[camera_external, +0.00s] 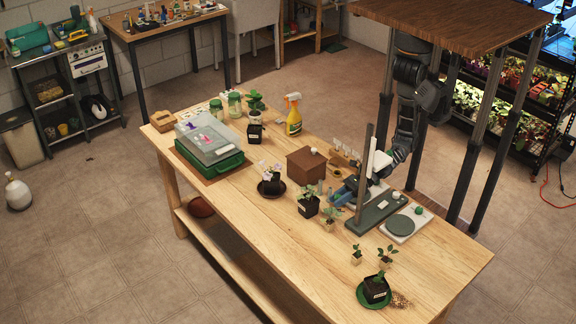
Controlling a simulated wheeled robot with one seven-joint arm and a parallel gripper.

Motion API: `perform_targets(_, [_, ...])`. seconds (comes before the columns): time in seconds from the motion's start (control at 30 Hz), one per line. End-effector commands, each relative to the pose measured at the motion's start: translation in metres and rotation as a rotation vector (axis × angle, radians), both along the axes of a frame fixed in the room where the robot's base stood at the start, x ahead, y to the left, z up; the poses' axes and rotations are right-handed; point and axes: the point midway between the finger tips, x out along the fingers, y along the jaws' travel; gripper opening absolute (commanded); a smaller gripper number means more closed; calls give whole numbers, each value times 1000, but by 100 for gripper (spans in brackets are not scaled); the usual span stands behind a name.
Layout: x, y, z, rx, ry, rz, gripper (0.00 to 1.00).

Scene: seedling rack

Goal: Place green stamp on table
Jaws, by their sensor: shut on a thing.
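My gripper (347,190) is at the end of my arm, low over the right half of the wooden table (225,215), beside a dark upright post. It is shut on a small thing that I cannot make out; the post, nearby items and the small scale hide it. I cannot clearly pick out the green stamp. A small green item (418,209) shows at the white-and-dark plate right of my gripper, but I cannot tell what it is.
The dark post (364,180) rises from a green base close to my gripper. A brown box (305,165), potted seedlings (308,205) and a yellow spray bottle (294,118) stand nearby. A green case (209,157) is at the far left.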

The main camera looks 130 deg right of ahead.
Motion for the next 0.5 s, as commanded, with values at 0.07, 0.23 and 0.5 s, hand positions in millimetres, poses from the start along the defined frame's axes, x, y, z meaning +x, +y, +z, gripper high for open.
perform_targets(0.07, [3,5,-3,-1,-2,0,2])
perform_targets(0.23, [4,8,-13,-1,1,-1,2])
perform_targets(0.5, [3,7,-45,-2,1,-1,2])
